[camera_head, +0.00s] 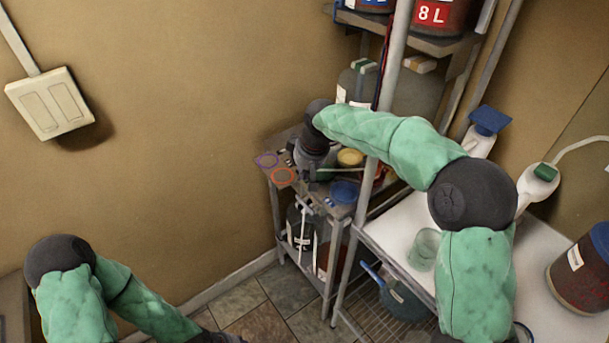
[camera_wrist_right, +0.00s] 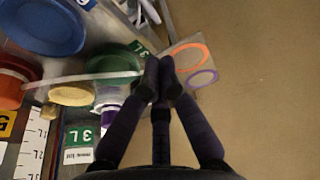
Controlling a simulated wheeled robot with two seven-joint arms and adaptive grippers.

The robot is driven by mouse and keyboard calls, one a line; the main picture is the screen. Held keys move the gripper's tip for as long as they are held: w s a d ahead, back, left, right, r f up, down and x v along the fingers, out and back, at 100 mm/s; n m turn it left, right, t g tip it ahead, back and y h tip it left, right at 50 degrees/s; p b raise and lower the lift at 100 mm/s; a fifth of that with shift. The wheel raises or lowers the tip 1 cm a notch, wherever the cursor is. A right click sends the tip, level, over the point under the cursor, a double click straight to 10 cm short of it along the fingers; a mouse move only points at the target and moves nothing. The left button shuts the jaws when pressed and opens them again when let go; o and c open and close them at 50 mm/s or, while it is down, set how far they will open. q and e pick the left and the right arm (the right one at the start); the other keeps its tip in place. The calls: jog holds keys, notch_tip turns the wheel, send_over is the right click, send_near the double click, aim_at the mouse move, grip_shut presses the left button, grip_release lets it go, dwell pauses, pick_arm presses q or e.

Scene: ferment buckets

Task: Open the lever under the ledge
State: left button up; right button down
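My right gripper (camera_wrist_right: 161,76) has its dark fingertips drawn together, with nothing clearly visible between them. In the head view the right gripper (camera_head: 312,172) is over the small metal ledge at the rack, partly hidden by its own wrist. A pale bar (camera_wrist_right: 90,76) runs up to the fingertips from the left in the wrist view; I cannot tell whether they touch it. Thin white upright parts (camera_head: 303,225) show below the ledge's front edge (camera_head: 318,204) and may be the lever, but I cannot be sure.
A rack post (camera_head: 369,190) stands close to my right arm. Floor at left is clear.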

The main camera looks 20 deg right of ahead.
jog(key=b, duration=0.3)
send_near(299, 198)
jog(key=x, duration=0.5)
jog(key=shift+w+a, duration=0.15)
jog(key=shift+w, duration=0.05)
jog(key=shift+f+b, duration=0.5)
jog(key=shift+f, duration=0.3)
